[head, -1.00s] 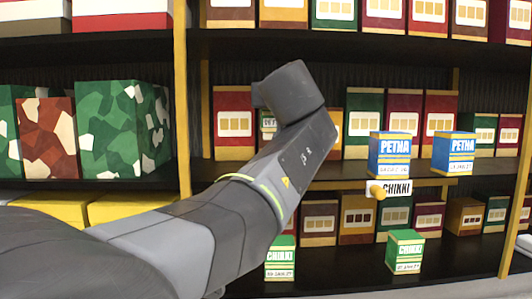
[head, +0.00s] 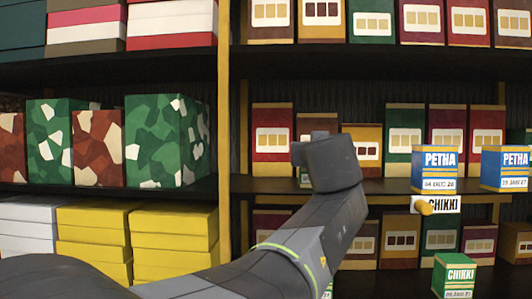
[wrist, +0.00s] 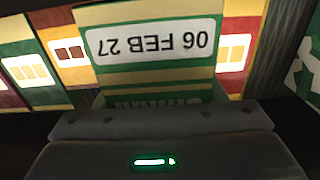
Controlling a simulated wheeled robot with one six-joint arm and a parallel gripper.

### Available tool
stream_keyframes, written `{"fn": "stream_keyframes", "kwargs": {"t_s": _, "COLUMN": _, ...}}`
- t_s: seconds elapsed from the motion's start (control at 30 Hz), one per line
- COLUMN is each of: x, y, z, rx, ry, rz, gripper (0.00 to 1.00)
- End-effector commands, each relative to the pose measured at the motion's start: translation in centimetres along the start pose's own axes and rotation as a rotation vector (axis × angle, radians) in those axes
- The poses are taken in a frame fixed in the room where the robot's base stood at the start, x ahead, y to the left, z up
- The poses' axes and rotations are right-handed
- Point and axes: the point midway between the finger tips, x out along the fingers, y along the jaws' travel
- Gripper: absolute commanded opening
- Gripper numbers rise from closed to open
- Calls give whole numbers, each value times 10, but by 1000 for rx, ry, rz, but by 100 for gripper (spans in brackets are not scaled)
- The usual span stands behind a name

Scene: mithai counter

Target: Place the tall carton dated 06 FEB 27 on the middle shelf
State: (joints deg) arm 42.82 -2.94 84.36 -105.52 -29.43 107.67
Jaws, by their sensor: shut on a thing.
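The tall carton dated 06 FEB 27 (wrist: 155,45) fills the middle of the wrist view. Its white date label appears upside down, above green and cream bands. My gripper (wrist: 160,105) is shut on it; the fingertips are not clearly seen. In the head view my arm's dark end hides most of the carton, and only a small sliver may show beside it. The middle shelf (head: 262,187) runs behind my arm. On it stand a PETHA carton dated 04 DEC 26 (head: 435,168) and another PETHA carton (head: 505,168) at the front right.
Several red, brown, yellow and green boxes line the back of the middle shelf. A green CHIKKI carton (head: 454,275) stands below. A wooden post (head: 223,130) divides off the left shelves.

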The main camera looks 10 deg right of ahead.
Motion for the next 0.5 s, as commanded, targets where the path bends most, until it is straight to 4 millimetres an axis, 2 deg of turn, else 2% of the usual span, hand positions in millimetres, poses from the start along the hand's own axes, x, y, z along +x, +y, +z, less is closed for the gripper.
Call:
{"fn": "stream_keyframes", "kwargs": {"t_s": 0.03, "x": 0, "y": 0, "z": 1, "rx": 0, "ry": 1, "rz": -1, "gripper": 34}}
{"fn": "stream_keyframes", "kwargs": {"t_s": 0.07, "x": 0, "y": 0, "z": 2, "rx": 0, "ry": 0, "rz": -1, "gripper": 67}}
{"fn": "stream_keyframes", "kwargs": {"t_s": 0.17, "x": 0, "y": 0, "z": 1, "rx": 0, "ry": 0, "rz": 0, "gripper": 85}}
{"fn": "stream_keyframes", "kwargs": {"t_s": 0.5, "x": 0, "y": 0, "z": -1, "rx": 0, "ry": 0, "rz": 1, "gripper": 85}}
